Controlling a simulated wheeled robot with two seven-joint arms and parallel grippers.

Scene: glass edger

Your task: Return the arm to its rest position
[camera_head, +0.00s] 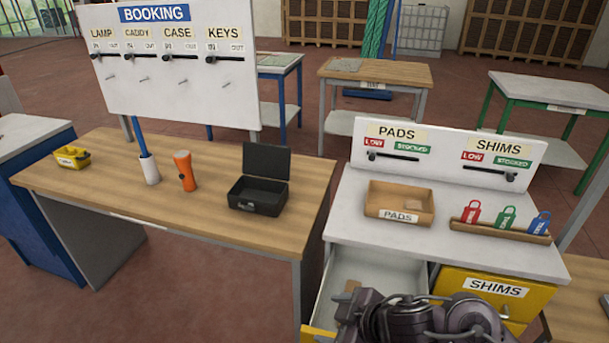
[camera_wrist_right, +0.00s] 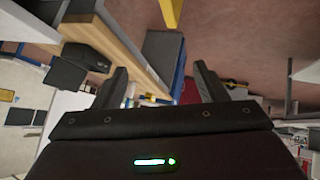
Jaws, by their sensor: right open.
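My right arm and gripper show as dark metal at the bottom of the head view, over the open drawer (camera_head: 372,268) of the white cabinet (camera_head: 345,222). In the right wrist view the right gripper (camera_wrist_right: 163,86) has its two dark fingers spread apart with nothing between them. Its view is tilted, with a bench edge and the floor beyond the fingers. My left gripper is in neither view.
A brown piece (camera_head: 352,286) lies in the open drawer. A PADS tray (camera_head: 381,213) and red, green and blue tags stand on the cabinet top. The wooden bench (camera_head: 120,203) holds a yellow caddy (camera_head: 72,157), an orange lamp (camera_head: 185,172) and an open black case (camera_head: 258,195).

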